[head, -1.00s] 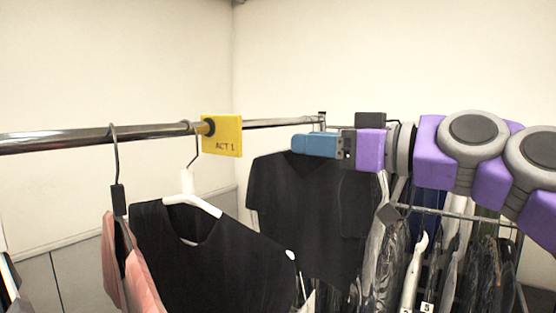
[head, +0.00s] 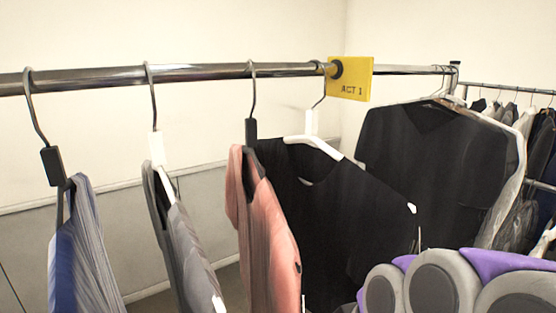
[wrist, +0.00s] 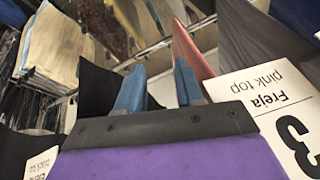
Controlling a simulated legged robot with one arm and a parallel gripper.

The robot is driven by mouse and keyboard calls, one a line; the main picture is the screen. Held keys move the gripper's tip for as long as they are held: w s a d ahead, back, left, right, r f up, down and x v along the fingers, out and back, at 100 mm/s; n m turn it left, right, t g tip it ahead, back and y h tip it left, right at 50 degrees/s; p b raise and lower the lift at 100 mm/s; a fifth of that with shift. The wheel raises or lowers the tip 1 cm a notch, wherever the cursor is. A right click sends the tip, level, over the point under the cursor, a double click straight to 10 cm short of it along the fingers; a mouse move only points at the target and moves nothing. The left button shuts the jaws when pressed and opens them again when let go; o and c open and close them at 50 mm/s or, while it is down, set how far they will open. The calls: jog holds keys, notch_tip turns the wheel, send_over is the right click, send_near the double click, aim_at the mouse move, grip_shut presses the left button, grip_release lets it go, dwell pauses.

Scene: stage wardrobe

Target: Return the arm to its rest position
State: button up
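My arm (head: 435,285) shows as folded purple and grey links at the lower right of the head view. My gripper (wrist: 160,72) is out of the head view. In the wrist view its two blue fingers stand apart with nothing seen held between them. Dark cloth and a strip of pink cloth (wrist: 196,58) lie beyond the fingers. A white card (wrist: 262,92) reading "Freja pink top" and "3" is at the right of the gripper; whether they touch I cannot tell.
A metal rail (head: 200,73) crosses the head view with a yellow "ACT 1" tag (head: 350,78). A blue garment (head: 85,255), a grey one (head: 190,250), a pink top (head: 268,230) and black tops (head: 415,155) hang from it. Another rack (head: 510,88) stands at the right.

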jog(key=s+d+f+m+g+h, duration=0.2)
jog(key=s+d+f+g, duration=0.1)
jog(key=s+f, duration=0.35)
jog(key=s+d+f+m+g+h, duration=0.1)
jog(key=s+d+f+m+g, duration=0.1)
jog(key=s+d+f, duration=0.35)
notch_tip(320, 180, down, 9)
jog(key=a+b, duration=0.2)
jog(key=b, duration=0.6)
jog(key=shift+s+a+r, duration=0.15)
jog(key=shift+s, duration=0.2)
dwell(0.6)
